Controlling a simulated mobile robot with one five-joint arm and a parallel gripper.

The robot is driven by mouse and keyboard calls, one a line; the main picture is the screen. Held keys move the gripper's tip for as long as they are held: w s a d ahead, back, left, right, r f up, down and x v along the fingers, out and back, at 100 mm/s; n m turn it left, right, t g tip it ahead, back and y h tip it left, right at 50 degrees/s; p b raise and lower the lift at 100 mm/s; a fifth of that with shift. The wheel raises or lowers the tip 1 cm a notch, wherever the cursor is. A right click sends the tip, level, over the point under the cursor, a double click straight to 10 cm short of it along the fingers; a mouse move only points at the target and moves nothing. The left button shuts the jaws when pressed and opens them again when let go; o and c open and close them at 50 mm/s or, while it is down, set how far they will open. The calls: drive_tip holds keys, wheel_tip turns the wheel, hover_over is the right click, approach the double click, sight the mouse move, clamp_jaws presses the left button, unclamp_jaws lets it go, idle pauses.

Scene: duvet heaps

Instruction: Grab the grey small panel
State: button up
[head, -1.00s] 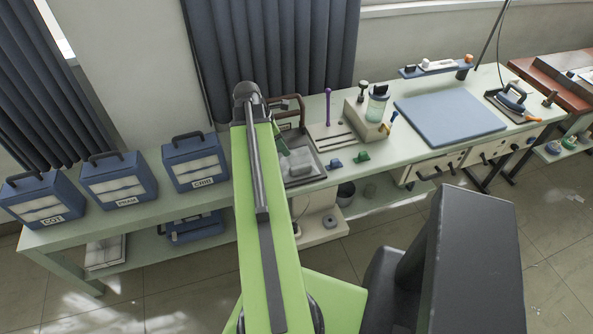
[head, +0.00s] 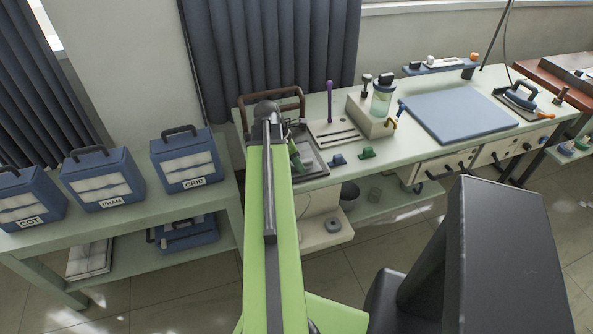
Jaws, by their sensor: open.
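A shallow dark-rimmed tray (head: 318,171) sits at the left end of the workbench. Its inside is grey, and I cannot clearly pick out a separate small grey panel in it, as my arm covers its left part. My green arm reaches forward over the bench edge to the tray. My gripper (head: 294,152) is at the arm's far end, over the tray's left side, mostly hidden behind the arm. The visible part looks open, and I see nothing held.
A brown-handled frame (head: 272,100) stands behind the tray. A purple rod (head: 329,102), a jar (head: 383,98) and a blue mat (head: 458,117) are farther right. Labelled blue boxes (head: 187,160) stand on the left bench.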

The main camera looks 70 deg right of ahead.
drive_tip(key=shift+f, duration=0.2)
drive_tip(key=shift+c, duration=0.2)
clamp_jaws()
drive_tip(key=shift+r+p, duration=0.1)
drive_tip(key=shift+p, duration=0.2)
